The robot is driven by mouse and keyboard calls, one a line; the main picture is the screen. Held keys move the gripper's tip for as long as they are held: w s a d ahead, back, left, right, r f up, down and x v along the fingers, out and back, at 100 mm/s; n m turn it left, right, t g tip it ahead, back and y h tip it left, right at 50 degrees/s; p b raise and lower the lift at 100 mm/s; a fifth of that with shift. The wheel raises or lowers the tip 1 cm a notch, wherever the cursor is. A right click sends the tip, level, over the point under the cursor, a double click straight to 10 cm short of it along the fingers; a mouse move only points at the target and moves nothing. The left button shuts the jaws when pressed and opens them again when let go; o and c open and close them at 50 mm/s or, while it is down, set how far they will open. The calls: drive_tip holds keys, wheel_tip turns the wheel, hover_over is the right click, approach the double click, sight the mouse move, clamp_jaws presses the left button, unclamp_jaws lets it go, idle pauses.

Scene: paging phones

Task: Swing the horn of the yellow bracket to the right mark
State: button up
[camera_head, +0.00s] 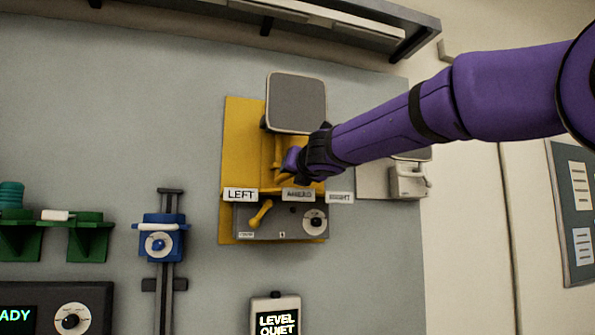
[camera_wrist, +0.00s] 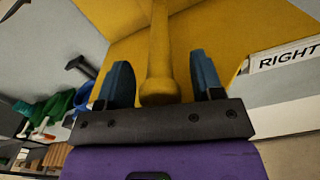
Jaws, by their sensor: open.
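The yellow bracket (camera_head: 238,130) is fixed to the grey wall panel, with a grey square-faced box, apparently the horn (camera_head: 297,103), at its top. Below it are the LEFT mark (camera_head: 240,195), a middle mark (camera_head: 297,194) that is hard to read, and the RIGHT mark (camera_head: 341,197). My gripper (camera_head: 289,163) is in front of the bracket, under the square face. In the wrist view, my open gripper (camera_wrist: 162,78) has a blue finger on each side of a yellow bar with a rounded end (camera_wrist: 159,85), with gaps visible. The RIGHT mark (camera_wrist: 287,57) shows at the right there. My arm hides part of the bracket.
Below the marks is a grey control box (camera_head: 285,226) with a yellow lever (camera_head: 261,212) and a dial (camera_head: 315,222). A blue slider (camera_head: 160,241) and green holders (camera_head: 85,242) are to the left. A shelf (camera_head: 330,20) overhangs above. A white fixture (camera_head: 405,182) is at right.

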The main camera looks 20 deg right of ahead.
drive_tip(key=shift+w, duration=0.1)
drive_tip(key=shift+c, duration=0.4)
clamp_jaws()
drive_tip(key=shift+d+r, duration=0.1)
